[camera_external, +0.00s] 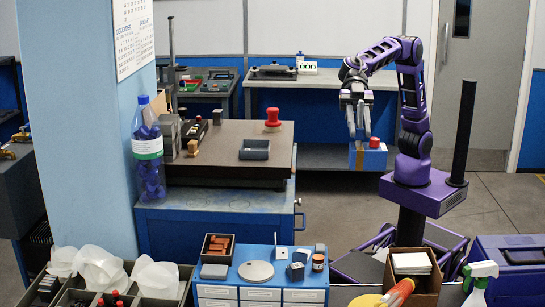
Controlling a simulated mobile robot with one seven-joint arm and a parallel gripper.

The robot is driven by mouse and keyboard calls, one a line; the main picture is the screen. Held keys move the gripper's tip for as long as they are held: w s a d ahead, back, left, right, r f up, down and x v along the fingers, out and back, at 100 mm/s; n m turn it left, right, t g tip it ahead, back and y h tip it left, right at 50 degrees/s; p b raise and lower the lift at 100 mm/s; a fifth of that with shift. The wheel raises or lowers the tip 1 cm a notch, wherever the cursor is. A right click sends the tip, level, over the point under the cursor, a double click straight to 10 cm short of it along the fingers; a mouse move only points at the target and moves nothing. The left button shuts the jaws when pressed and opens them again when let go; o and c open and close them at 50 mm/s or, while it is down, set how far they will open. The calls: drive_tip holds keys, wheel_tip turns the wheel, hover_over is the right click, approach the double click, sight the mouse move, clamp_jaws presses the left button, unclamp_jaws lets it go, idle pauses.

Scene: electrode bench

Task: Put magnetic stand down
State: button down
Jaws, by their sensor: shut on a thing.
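A small blue block with a red knob on top and a brownish side face, apparently the magnetic stand (375,160), hangs below my gripper (359,138). My gripper points down and is shut on it, in the air to the right of the brown-topped workbench (225,135). The fingers are small in this view, and their exact contact with the block is hard to see.
A blue drawer cabinet (262,295) with small parts stands in front.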

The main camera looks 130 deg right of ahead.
sight(354, 107)
wheel_tip(354, 107, up, 6)
drive_tip(key=shift+f, duration=0.1)
drive_tip(key=shift+d+r, duration=0.2)
drive_tip(key=shift+r, duration=0.05)
drive_tip(key=w+d+m+t+h+p, duration=0.2)
drive_tip(key=d, duration=1.3)
drive_tip(key=w+d+m+t+h+p, duration=0.1)
drive_tip(key=w+d+m+h, duration=0.15)
drive_tip(key=d, duration=1.35)
drive_tip(key=s+d+m+t+h+p, duration=0.15)
drive_tip(key=s+d, duration=0.35)
drive_tip(key=d, duration=1)
drive_tip(key=s+d+m+h+p, duration=0.25)
drive_tip(key=s+d, duration=0.25)
drive_tip(key=d, duration=0.9)
wheel_tip(354, 107, down, 15)
drive_tip(key=b, duration=0.4)
drive_tip(key=shift+s+d+h, duration=0.15)
drive_tip(key=shift+d+h, duration=0.05)
drive_tip(key=shift+h, duration=0.25)
drive_tip(key=shift+f+m, duration=0.15)
drive_tip(key=shift+m, duration=0.1)
